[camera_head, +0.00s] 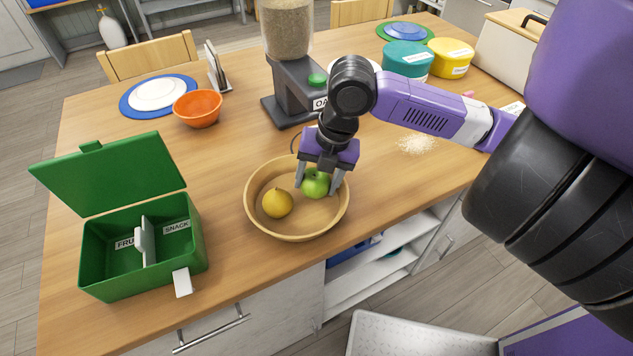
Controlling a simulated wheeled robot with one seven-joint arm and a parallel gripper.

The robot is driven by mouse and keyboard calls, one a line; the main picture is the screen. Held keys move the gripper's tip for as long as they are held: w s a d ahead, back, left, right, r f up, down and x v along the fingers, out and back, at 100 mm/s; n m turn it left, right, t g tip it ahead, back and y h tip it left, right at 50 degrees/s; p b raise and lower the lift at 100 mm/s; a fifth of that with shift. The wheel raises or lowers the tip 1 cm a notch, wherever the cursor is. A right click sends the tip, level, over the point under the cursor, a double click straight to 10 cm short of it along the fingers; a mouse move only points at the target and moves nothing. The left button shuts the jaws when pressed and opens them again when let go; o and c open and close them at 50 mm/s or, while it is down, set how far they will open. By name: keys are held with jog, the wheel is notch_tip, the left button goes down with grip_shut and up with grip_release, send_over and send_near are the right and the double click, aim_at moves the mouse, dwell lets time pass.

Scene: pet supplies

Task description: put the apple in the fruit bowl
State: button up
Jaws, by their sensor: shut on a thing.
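A green apple (315,184) is between the fingers of my gripper (319,190), which is shut on it. The apple and fingertips are within the outline of the tan fruit bowl (256,220), at its right side. I cannot tell whether the apple touches the bowl's bottom. A yellow lemon (278,203) lies in the bowl to the left of the apple. The gripper points down and hides part of the bowl's far rim.
An open green box (150,285) with a divider and labels stands left of the bowl. A dark dispenser (293,95) stands behind the bowl. An orange bowl (198,108) is at the back left. Spilled grains (417,144) lie to the right.

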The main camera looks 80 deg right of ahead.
jog(key=shift+f, duration=0.45)
jog(key=shift+f+b, duration=0.25)
jog(key=shift+b, duration=0.05)
jog(key=o, duration=1.2)
jog(key=shift+r, duration=0.1)
jog(key=shift+r, duration=0.1)
